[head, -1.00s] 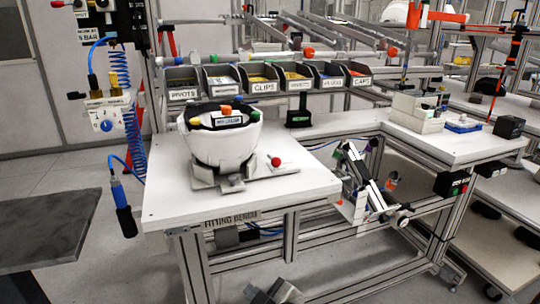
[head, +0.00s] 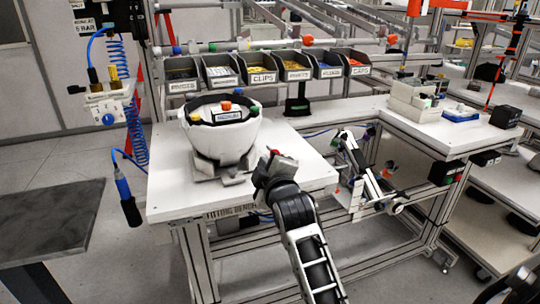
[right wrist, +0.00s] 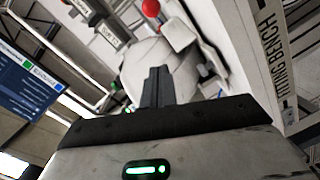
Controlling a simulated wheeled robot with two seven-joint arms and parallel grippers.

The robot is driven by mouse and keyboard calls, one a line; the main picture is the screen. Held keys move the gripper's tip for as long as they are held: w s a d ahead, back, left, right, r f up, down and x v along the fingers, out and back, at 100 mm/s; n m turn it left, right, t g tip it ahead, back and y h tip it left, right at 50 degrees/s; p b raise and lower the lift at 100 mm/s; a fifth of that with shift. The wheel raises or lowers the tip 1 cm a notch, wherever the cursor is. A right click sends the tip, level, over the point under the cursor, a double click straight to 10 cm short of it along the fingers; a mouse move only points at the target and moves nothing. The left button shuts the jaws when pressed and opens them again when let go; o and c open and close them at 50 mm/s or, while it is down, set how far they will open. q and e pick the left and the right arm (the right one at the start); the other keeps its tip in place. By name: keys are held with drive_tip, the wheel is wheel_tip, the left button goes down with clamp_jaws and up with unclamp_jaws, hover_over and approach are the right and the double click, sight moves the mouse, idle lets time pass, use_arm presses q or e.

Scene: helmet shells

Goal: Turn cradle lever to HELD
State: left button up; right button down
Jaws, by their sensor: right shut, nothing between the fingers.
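The white helmet shell (head: 222,140) sits open side up in the grey cradle (head: 207,171) on the fitting bench. The cradle lever's red knob (head: 274,152) shows just behind my right gripper (head: 266,163), which hides most of the lever. In the right wrist view the red knob (right wrist: 150,8) is at the top, beyond and apart from the fingertips. There my right gripper (right wrist: 157,72) is shut and empty, pointing toward the cradle and the shell. No HELD marking is readable. My left gripper is not in view.
Labelled bins (head: 262,72) stand in a row behind the bench. The bench top (head: 170,195) is clear left of the cradle. A blue air hose and tool (head: 125,195) hang at the left. A jointed fixture (head: 365,180) stands off the bench's right edge.

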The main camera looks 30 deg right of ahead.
drive_tip(key=x, duration=0.7)
drive_tip(key=shift+w+p, duration=0.2)
drive_tip(key=shift+p, duration=0.1)
drive_tip(key=shift+s+d+f+p, duration=0.15)
drive_tip(key=shift+d+f, duration=0.15)
drive_tip(key=shift+d, duration=0.3)
drive_tip(key=shift+w+d+f+p, duration=0.15)
drive_tip(key=shift+d+f, duration=0.1)
drive_tip(key=shift+d, duration=0.35)
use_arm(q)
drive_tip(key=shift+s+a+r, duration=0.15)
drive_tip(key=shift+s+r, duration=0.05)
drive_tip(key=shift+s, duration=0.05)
use_arm(e)
drive_tip(key=shift+s+d+f, duration=0.2)
drive_tip(key=shift+d+f, duration=0.15)
drive_tip(key=shift+d, duration=0.25)
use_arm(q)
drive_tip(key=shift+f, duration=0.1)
